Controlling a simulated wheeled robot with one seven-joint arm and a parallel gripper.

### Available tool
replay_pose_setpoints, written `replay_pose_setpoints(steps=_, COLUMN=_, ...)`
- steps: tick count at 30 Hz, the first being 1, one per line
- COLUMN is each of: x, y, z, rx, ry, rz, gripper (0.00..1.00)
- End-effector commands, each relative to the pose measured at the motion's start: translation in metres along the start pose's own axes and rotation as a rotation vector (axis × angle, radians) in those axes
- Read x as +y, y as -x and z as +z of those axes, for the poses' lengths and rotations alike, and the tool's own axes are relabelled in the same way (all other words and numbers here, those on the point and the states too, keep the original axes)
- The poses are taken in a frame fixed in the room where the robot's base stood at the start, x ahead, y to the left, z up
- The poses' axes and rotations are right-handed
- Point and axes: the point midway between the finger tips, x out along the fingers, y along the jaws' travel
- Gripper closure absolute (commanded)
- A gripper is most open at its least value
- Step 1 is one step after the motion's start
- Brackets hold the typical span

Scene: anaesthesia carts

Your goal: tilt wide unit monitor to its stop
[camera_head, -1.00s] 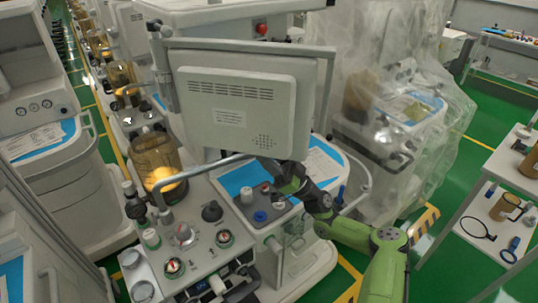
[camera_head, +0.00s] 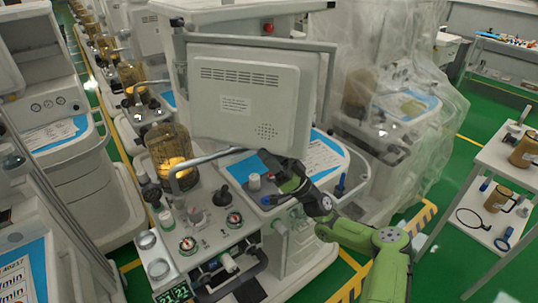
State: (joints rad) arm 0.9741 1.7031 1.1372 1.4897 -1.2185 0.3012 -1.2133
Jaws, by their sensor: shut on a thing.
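The monitor (camera_head: 247,102) shows its pale back with vent slots and a label, high on the anaesthesia cart in the middle of the head view. A grey tube frame (camera_head: 262,42) runs around its top and side. My gripper (camera_head: 268,160) is at the monitor's lower edge, at the right end of a grey bar (camera_head: 208,160). It appears shut there; the fingertips are small and dark, so the exact grip is hard to see. The monitor's screen side is hidden.
An amber canister (camera_head: 168,150) and knobs and gauges (camera_head: 196,220) stand on the cart's panel below left. A plastic-draped cart (camera_head: 385,110) is behind right.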

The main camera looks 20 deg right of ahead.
Motion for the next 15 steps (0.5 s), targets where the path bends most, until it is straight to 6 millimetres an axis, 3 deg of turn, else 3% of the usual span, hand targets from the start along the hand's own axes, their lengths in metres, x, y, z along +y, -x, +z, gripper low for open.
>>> replay_pose_setpoints(steps=1, x=-0.002, y=-0.002, z=-0.006, rx=0.016, ry=0.008, rz=-0.008, gripper=1.00)
replay_pose_setpoints(steps=2, x=-0.002, y=-0.002, z=-0.006, rx=0.016, ry=0.008, rz=-0.008, gripper=0.53)
replay_pose_setpoints(steps=5, x=-0.002, y=-0.002, z=-0.006, rx=0.015, ry=0.008, rz=-0.006, gripper=0.38)
replay_pose_setpoints(steps=15, x=0.000, y=0.009, z=-0.004, rx=0.010, ry=0.006, rz=0.000, gripper=0.36)
